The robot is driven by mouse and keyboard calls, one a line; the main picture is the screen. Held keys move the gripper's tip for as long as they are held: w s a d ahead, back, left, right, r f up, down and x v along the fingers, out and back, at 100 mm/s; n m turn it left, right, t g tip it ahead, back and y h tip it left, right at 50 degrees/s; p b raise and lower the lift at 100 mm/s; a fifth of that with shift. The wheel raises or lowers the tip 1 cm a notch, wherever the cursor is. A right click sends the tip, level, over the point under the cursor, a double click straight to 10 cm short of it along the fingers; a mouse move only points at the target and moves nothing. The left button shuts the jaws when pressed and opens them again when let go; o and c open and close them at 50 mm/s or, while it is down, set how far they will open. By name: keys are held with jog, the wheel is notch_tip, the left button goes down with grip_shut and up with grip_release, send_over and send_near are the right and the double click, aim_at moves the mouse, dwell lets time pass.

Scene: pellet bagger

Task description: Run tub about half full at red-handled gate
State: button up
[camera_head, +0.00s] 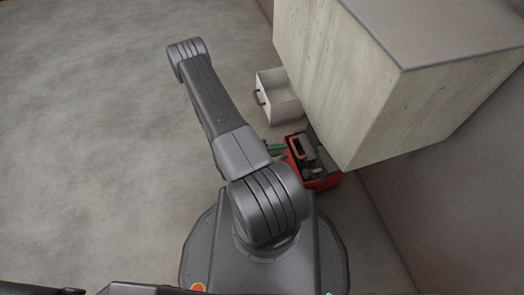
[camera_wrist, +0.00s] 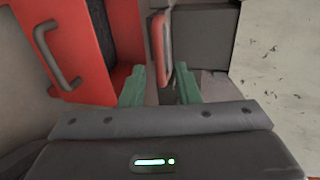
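My gripper (camera_wrist: 160,84) has two green fingers, spread apart with a gap between them. A red-edged upright handle (camera_wrist: 162,48) stands just beyond the gap, close to the right finger; I cannot tell if they touch. In the head view my gripper (camera_head: 275,148) shows as a bit of green at the left side of a red unit (camera_head: 327,184) with dark parts on top. A white open-topped tub (camera_head: 284,110) with a dark handle on its left side stands on the floor behind the red unit. I see no pellets in it.
A large pale box-shaped housing (camera_head: 335,80) overhangs the red unit and tub on the right. In the wrist view a red panel with a grey bar handle (camera_wrist: 58,58) is at the left. The floor (camera_head: 90,130) to the left is clear.

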jog(key=p+v, duration=0.1)
jog(key=v, duration=0.6)
dwell(2.5)
